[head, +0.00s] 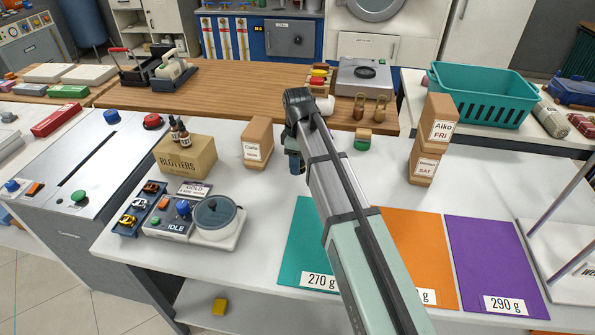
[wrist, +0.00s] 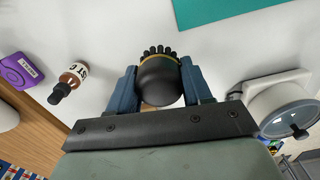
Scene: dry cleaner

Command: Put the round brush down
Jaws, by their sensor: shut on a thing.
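The round brush (wrist: 159,82) has a dark rounded knob, a thin yellowish band and black bristles at its far end. My gripper (wrist: 160,92) is shut on it in the wrist view, with one blue finger on each side of the knob. In the head view my gripper (head: 294,163) is over the white counter (head: 275,185), behind the teal 270 g mat (head: 305,235). The brush is hidden by my arm there. I cannot tell whether its bristles touch the counter.
Left of my gripper are a boxed carton (head: 258,140), a Blotters box (head: 190,160) and a device with a lidded pot (head: 216,217). To the right stand stacked cartons (head: 425,165), with orange (head: 418,240) and purple (head: 495,255) mats in front. A dropper bottle (wrist: 70,82) shows in the wrist view.

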